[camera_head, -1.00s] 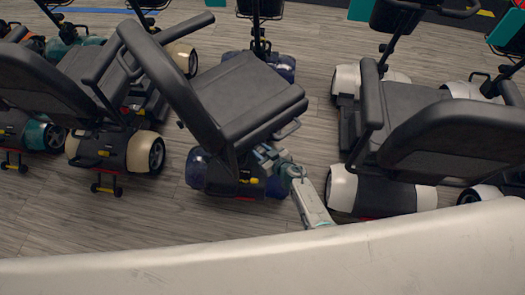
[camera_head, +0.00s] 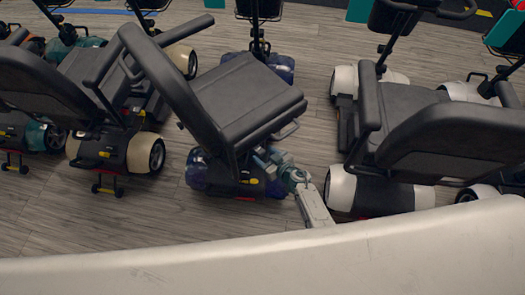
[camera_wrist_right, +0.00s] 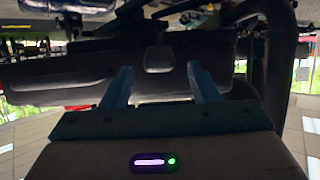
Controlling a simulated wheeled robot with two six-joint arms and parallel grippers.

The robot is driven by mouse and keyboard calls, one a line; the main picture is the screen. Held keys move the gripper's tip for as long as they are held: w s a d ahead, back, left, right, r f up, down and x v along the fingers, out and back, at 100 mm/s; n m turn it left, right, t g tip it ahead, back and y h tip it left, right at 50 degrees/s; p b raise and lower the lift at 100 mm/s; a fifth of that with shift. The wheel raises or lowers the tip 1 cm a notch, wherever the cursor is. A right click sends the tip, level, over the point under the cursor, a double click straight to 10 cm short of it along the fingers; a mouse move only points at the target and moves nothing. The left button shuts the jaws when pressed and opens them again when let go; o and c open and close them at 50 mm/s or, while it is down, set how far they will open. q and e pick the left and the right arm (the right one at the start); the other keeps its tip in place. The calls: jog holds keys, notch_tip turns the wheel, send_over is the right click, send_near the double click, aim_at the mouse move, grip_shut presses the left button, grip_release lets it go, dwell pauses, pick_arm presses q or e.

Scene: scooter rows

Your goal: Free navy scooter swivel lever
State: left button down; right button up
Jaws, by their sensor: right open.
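The navy scooter (camera_head: 197,170) stands in the middle of the head view, with dark blue rear fenders and a black seat (camera_head: 245,98) turned at an angle to its base. A grey loop handle (camera_head: 286,130) sticks out at the seat's right edge; I cannot tell whether it is the swivel lever. My right gripper (camera_head: 262,158) reaches in beside the seat back's base, low under the seat. In the right wrist view its two fingers (camera_wrist_right: 161,88) are apart with nothing between them. A dark rounded part (camera_wrist_right: 158,58) lies ahead of them. My left gripper is not in view.
A white-fendered scooter (camera_head: 383,198) stands close on the right, and a cream-fendered one (camera_head: 144,152) on the left. More scooters stand in the row behind. A pale curved surface (camera_head: 250,262) crosses the front. Wood floor (camera_head: 110,235) is clear at lower left.

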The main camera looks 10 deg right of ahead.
pick_arm(q)
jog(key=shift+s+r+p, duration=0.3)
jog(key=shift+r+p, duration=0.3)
jog(key=shift+p, duration=0.05)
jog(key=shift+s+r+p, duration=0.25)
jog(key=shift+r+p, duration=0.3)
jog(key=shift+p, duration=0.05)
pick_arm(e)
jog(key=v, duration=0.8)
jog(key=shift+r, duration=0.15)
jog(key=s+d+f+m+g+h, duration=0.2)
jog(key=s+d+f+h, duration=0.2)
jog(key=s+d+f, duration=0.45)
jog(key=s+d+f+m+g+h, duration=0.25)
jog(key=s+d+f, duration=0.25)
jog(key=s+f, duration=0.6)
jog(key=s+d+f+g, duration=0.2)
jog(key=s, duration=0.5)
jog(key=s+d+f+m+g+h, duration=0.1)
jog(key=s+f+g, duration=0.1)
jog(key=s, duration=0.6)
jog(key=s+d+f+g, duration=0.2)
jog(key=s+f, duration=0.1)
jog(key=s, duration=0.5)
jog(key=shift+d+f, duration=0.25)
jog(key=shift+d, duration=0.1)
